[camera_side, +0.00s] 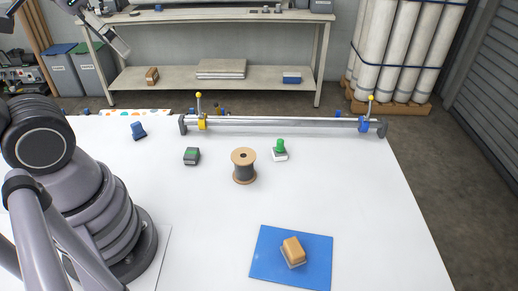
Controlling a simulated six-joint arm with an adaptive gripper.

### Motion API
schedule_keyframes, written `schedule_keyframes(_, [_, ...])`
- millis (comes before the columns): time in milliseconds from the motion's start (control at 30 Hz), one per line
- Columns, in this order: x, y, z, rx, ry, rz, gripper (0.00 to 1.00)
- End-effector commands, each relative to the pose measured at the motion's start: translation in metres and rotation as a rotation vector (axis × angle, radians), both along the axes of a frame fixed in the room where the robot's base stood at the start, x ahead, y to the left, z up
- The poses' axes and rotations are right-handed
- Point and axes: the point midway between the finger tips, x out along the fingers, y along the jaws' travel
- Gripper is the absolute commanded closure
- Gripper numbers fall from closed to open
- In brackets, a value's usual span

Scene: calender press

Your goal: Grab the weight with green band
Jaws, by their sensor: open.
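A small dark block with a green top (191,156) lies on the white table left of the spool. Another object with a green knob on a white base (280,150) stands right of the spool. Both show green, and at this size I cannot clearly make out a band on either. My arm rises from its base at the left of the picture, away from both.
A wooden spool with dark winding (244,166) stands between the two green objects. A metal roller bar (285,122) spans the table behind them. A tan block (293,250) sits on a blue mat (263,263) in front. A blue block (139,131) lies behind left. The right side is clear.

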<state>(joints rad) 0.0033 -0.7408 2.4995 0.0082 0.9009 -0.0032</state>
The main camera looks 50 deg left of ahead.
Motion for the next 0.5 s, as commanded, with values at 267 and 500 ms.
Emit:
schedule_keyframes(267, [0.028, 0.015, -0.048, 0.223, 0.330, -0.112, 0.16])
schedule_keyframes(500, [0.062, 0.028, -0.108, 0.586, 0.663, -0.330, 0.16])
